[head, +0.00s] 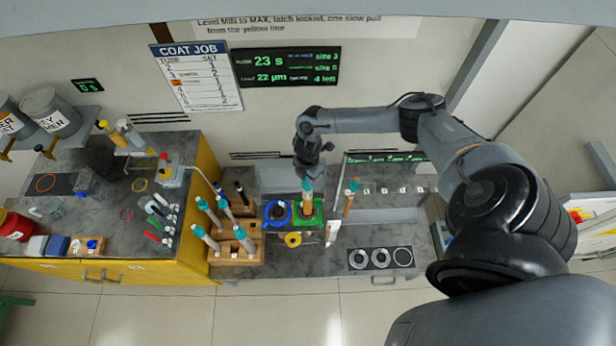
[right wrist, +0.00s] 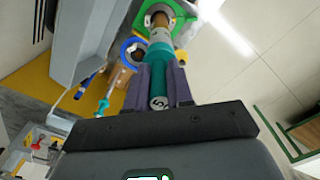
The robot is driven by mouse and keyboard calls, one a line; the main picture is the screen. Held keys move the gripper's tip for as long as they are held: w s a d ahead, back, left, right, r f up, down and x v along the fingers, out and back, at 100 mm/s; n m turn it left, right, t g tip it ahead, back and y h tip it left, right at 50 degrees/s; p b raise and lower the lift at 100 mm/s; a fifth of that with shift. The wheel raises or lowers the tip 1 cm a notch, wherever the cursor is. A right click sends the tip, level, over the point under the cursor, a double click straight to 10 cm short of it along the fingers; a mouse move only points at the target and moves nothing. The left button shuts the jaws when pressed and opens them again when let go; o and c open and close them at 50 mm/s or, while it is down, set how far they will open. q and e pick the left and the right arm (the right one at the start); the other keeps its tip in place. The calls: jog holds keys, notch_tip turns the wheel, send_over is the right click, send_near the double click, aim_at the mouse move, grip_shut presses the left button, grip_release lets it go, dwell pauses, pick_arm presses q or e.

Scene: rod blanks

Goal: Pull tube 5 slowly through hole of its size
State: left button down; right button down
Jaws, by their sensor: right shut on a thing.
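My right gripper (head: 307,178) is shut on the teal upper end of tube 5 (head: 308,190). In the right wrist view, the end of tube 5 (right wrist: 158,102), marked 5, sits between the dark fingers of the right gripper (right wrist: 160,78). The tube's brown lower part points down to the green square holder (head: 318,216), also seen in the right wrist view (right wrist: 180,24). How deep the tube sits in the hole is hidden. A blue ring holder (head: 268,212) stands beside the green one, and a yellow ring (head: 293,239) is in front. My left gripper is not in view.
A wooden rack (head: 237,255) with several teal-topped tubes stands left of the holders. The wall display (head: 285,66) reads 23 s and 22 µm. Three dark discs (head: 381,258) lie at the front right.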

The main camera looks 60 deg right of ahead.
jog(key=shift+r+p, duration=0.3)
jog(key=shift+r, duration=0.25)
jog(key=shift+r, duration=0.15)
jog(key=shift+r+p, duration=0.5)
jog(key=shift+r, duration=4.4)
jog(key=shift+r, duration=0.2)
